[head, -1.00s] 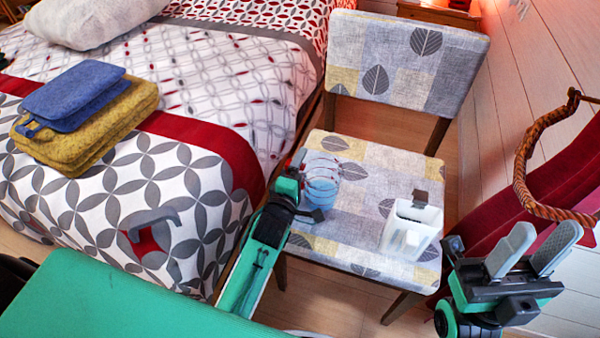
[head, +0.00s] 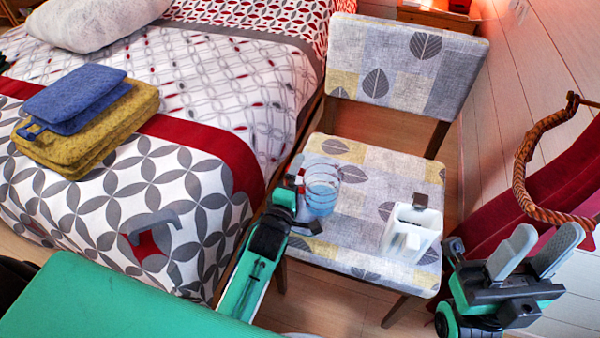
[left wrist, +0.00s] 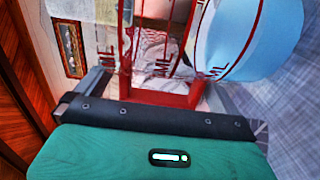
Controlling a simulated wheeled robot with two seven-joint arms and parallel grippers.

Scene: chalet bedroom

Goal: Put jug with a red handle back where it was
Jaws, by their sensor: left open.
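The clear jug (head: 323,190) with red markings stands on the left part of the chair seat (head: 350,235). My left gripper (head: 300,198) is at the jug's left side, low over the seat edge, and partly hides it. In the left wrist view the clear jug wall with red lettering (left wrist: 160,68) fills the space ahead of the open left gripper (left wrist: 158,85), and a red part, apparently the handle (left wrist: 165,97), lies between its fingers. Whether the fingers touch it cannot be told. My right gripper (head: 535,250) is open and empty, right of the chair.
A white container (head: 408,235) with a dark tab stands on the right of the seat. The chair backrest (head: 405,65) rises behind. The bed (head: 110,210) with folded blue and yellow cloths (head: 85,110) is at left. A rope loop (head: 522,175) hangs at right.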

